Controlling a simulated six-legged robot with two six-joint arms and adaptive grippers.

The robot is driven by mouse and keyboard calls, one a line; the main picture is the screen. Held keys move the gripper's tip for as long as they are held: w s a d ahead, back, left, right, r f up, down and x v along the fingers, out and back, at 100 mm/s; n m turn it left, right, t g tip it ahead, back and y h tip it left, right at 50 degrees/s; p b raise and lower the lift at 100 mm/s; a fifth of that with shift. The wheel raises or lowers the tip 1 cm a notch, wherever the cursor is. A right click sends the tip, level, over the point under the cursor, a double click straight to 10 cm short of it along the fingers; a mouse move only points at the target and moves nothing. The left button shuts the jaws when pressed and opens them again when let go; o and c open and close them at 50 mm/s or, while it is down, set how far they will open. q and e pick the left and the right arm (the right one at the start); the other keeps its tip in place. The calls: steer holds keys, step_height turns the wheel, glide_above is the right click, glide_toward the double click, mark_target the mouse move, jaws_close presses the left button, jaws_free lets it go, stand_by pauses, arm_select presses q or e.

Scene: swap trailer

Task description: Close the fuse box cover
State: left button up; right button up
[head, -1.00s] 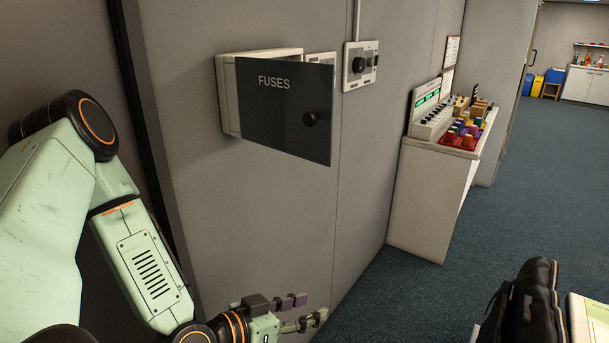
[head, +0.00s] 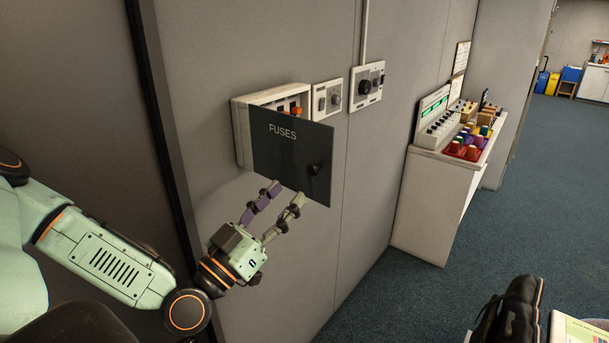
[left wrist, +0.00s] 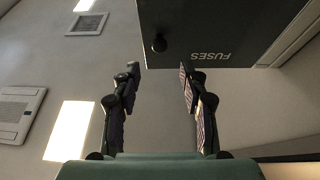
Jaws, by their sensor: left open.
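The fuse box (head: 242,133) is a white box on the grey wall, with orange fuses (head: 296,110) showing inside along its top. Its dark cover (head: 285,150), marked FUSES, stands open, swung out from the box, with a round black knob (head: 313,171). My left gripper (head: 285,195) is open and empty, just below the cover's lower edge. In the left wrist view the cover (left wrist: 220,25) appears upside down beyond the two fingers (left wrist: 160,75), with the knob (left wrist: 159,43) between their lines. Whether a finger touches the cover I cannot tell. My right gripper is not in view.
Two switch panels, one smaller (head: 327,99) and one with a large knob (head: 367,84), are on the wall right of the box. A white cabinet (head: 437,200) with coloured parts stands farther right. Blue carpet is free in front of it. A black bag (head: 508,315) lies at lower right.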

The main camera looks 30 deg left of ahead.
mark_target(311, 171)
arm_select(q)
steer(key=b+x, duration=0.1)
steer(key=x, duration=0.1)
steer(key=b+x, duration=0.1)
steer(key=x, duration=0.1)
steer(key=shift+w+d+f, duration=0.1)
steer(key=shift+w+f, duration=0.2)
steer(key=shift+f, duration=0.05)
steer(key=shift+w+r+b, duration=0.25)
steer(key=shift+w+b, duration=0.2)
steer(key=shift+w, duration=0.15)
steer(key=shift+w+r, duration=0.15)
steer(key=shift+r, duration=0.2)
steer(key=shift+w, duration=0.2)
steer(key=shift+s, duration=0.15)
steer(key=c, duration=0.7)
steer(key=shift+d, duration=0.1)
jaws_close()
